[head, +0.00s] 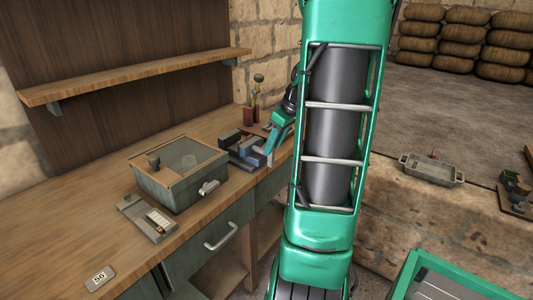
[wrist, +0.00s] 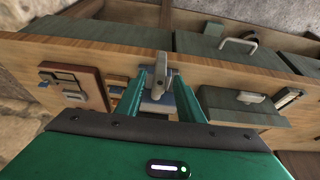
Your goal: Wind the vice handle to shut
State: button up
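The vice (head: 240,150), with dark grey and blue parts, is mounted at the bench's front edge in the head view. My green gripper (head: 273,143) is at its right end, and my arm hides part of that area. In the wrist view, the grey vice handle (wrist: 159,82) stands between the two green fingers of my gripper (wrist: 162,76). A gap shows on each side of the handle, so the gripper looks open around it. Part of the blue vice body (wrist: 157,107) shows below the handle. How far apart the jaws are is hard to tell.
A lidded grey box (head: 180,175) and a small grey tray device (head: 147,217) sit left of the vice on the wooden bench (head: 60,240). A small labelled block (head: 99,279) lies nearer. A shelf (head: 140,76) hangs above.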

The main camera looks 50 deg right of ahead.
jog(key=shift+x, duration=1.9)
jog(key=shift+s, duration=0.1)
jog(key=shift+c, duration=0.3)
